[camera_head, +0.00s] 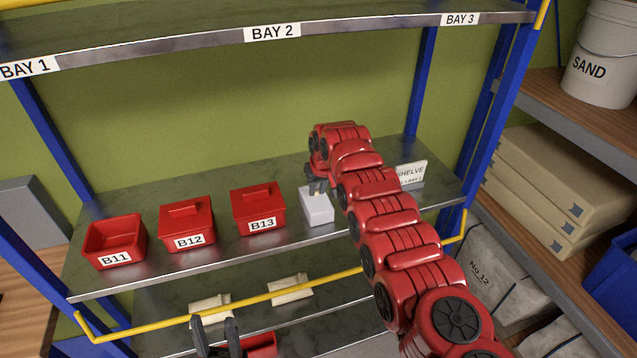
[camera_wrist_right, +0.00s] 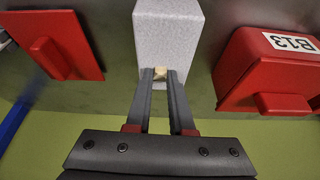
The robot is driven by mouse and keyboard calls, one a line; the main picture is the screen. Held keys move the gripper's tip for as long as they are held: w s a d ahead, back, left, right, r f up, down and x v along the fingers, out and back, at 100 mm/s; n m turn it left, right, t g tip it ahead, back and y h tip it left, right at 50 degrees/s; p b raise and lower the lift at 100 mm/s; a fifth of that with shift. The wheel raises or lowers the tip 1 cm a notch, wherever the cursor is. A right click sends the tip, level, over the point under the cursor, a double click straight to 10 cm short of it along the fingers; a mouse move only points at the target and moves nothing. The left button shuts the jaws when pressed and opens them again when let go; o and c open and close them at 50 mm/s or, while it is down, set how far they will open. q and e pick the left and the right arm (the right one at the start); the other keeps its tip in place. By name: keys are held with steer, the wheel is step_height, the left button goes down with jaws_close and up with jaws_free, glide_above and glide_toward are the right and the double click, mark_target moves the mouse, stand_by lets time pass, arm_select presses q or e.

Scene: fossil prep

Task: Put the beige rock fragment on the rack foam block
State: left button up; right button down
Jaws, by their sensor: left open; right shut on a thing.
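The beige rock fragment (camera_wrist_right: 160,73) is small and sits between the tips of my right gripper (camera_wrist_right: 160,76) in the right wrist view. The foam block is pale grey and stands on the rack shelf right of bin B13; it shows in the head view (camera_head: 317,211) and the wrist view (camera_wrist_right: 168,30). My right gripper (camera_head: 318,186) is shut on the fragment, at the top of the block. I cannot tell whether the fragment touches the foam. In the head view, the fragment is hidden. My left gripper (camera_head: 215,335) is open and empty, low at the bottom edge.
Red bins B11 (camera_head: 114,243), B12 (camera_head: 187,225) and B13 (camera_head: 258,209) stand left of the block. A yellow rail (camera_head: 250,292) crosses the rack front. An upper shelf (camera_head: 180,46) hangs above.

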steer(key=shift+r, duration=0.1)
steer(key=shift+s, duration=0.1)
steer(key=c, duration=0.8)
jaws_free()
steer(key=shift+f, duration=0.2)
